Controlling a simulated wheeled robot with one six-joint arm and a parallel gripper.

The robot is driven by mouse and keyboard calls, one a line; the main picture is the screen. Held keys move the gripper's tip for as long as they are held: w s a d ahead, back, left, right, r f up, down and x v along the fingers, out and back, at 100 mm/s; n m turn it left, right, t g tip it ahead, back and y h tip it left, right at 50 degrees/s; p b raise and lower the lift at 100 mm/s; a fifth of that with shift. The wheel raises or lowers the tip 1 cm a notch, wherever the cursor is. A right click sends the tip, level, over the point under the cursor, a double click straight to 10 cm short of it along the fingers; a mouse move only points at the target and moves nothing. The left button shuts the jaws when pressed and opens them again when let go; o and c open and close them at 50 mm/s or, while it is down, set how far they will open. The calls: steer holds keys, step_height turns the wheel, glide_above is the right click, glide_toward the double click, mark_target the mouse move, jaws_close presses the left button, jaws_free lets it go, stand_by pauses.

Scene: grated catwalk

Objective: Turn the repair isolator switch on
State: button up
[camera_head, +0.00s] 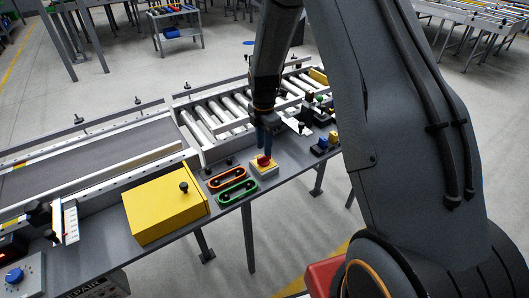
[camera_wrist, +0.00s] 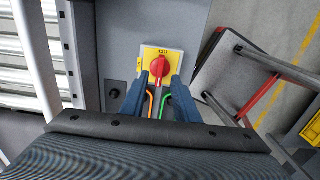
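The isolator switch is a red rotary knob on a yellow plate (camera_head: 263,163), mounted on the grey side shelf of the conveyor. In the wrist view the red knob (camera_wrist: 157,66) lies just ahead of my fingertips, with its handle pointing down the picture. Small lettering, seemingly OFF, sits above it on the plate. My gripper (camera_head: 264,140) is directly over the switch, pointing down. In the wrist view my gripper's two blue fingers (camera_wrist: 160,86) are apart, one on each side of the handle's lower end, with gaps showing. Contact is not visible.
Orange (camera_head: 227,178) and green (camera_head: 237,192) handles lie left of the switch, beside a yellow box (camera_head: 166,204). Small buttons and a blue-yellow block (camera_head: 322,146) stand to the right. Rollers (camera_head: 215,116) run behind. A box marked REPAIR (camera_head: 95,288) hangs at lower left.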

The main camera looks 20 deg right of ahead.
mark_target(264, 159)
steer(key=shift+f+p, duration=0.45)
steer(key=shift+f, duration=1.65)
jaws_close()
